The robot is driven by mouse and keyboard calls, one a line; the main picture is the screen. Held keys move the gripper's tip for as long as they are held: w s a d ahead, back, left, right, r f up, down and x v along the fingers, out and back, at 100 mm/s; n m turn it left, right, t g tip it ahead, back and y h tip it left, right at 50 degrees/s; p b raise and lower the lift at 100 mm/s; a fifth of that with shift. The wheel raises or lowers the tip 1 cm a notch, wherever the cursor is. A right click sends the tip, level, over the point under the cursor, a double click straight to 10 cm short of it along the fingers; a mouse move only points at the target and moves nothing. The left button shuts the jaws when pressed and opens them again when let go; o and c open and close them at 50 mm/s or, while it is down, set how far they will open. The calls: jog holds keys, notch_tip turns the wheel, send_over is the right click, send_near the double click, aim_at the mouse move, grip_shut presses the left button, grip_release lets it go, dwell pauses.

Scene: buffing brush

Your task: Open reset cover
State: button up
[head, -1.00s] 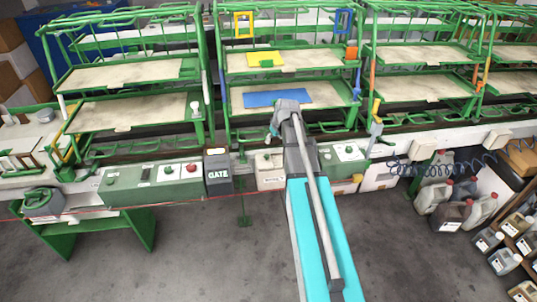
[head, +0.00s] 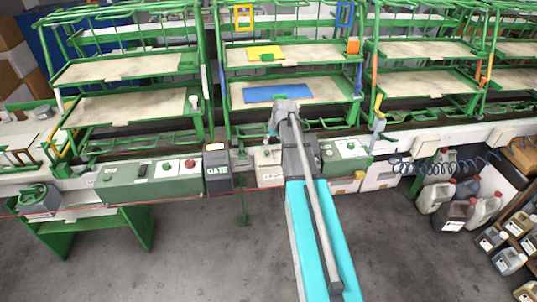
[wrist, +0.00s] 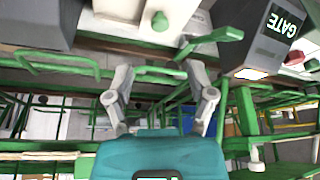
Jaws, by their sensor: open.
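In the head view a white box (head: 268,160) with a small label I cannot read stands between the dark GATE box (head: 217,168) and my arm. It may carry the reset cover, but I cannot make out a separate lid. In the wrist view a pale box with a green button (wrist: 160,20) shows at the top, beyond my fingertips. My gripper (wrist: 158,78) is open and empty, its two fingers apart. In the head view my gripper (head: 273,128) is at the rail behind and above the white box, partly hidden by my wrist.
A green control panel (head: 150,180) is on the left, another (head: 345,153) just right of my arm. Green racks with shelves (head: 290,92) rise behind. In the wrist view a green lever (wrist: 215,38) and green bars lie close to the fingers. Jugs (head: 437,190) stand at right.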

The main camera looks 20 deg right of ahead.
aim_at(267, 151)
jog(key=shift+b+x, duration=4.25)
jog(key=shift+x, duration=0.65)
grip_shut()
